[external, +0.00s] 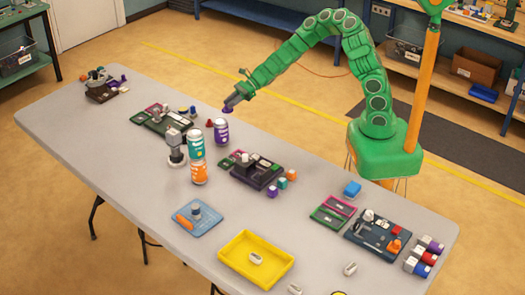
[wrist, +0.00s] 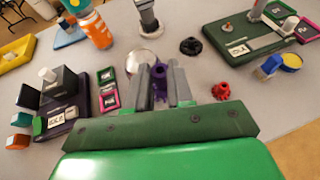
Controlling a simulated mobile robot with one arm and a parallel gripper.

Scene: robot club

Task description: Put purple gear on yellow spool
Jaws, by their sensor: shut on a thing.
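My gripper (external: 231,104) is shut on the purple gear (external: 228,108) and holds it above the far side of the table. In the wrist view, the purple gear (wrist: 160,84) shows between the two grey fingers of my gripper (wrist: 162,75), which partly hide it. The yellow spool (wrist: 291,61) stands at the right of the wrist view, apart from the gear. Its yellow top faces up, and a blue part is beside it.
A red gear (wrist: 221,90) and a black gear (wrist: 190,46) lie near my gripper on the grey table (external: 110,130). A purple can (external: 221,132) stands below my gripper in the external view. A dark green tray (wrist: 235,40) is behind the spool.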

